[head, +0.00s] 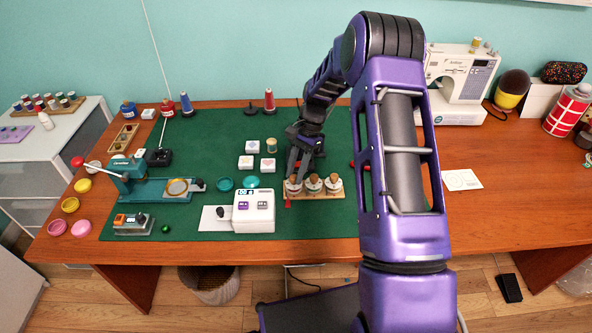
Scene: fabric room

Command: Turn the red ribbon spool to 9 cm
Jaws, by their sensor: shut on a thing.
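A wooden rack (330,194) near the front of the green mat holds three white spools with brown knobs on top. The leftmost is the red ribbon spool (293,189); a short red ribbon tail (288,203) hangs down in front of it. My gripper (295,177) points down over this left spool, its fingers shut at the spool's top knob. The fingers partly hide the knob, and the exact grip is too small to see. Any length marks by the tail are too small to read.
A white device with a display (254,224) stands just left of the rack. White boxes (246,162) and a green press (150,190) lie further left. A white sewing machine (458,80) stands at the back right. The mat in front of the rack is clear.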

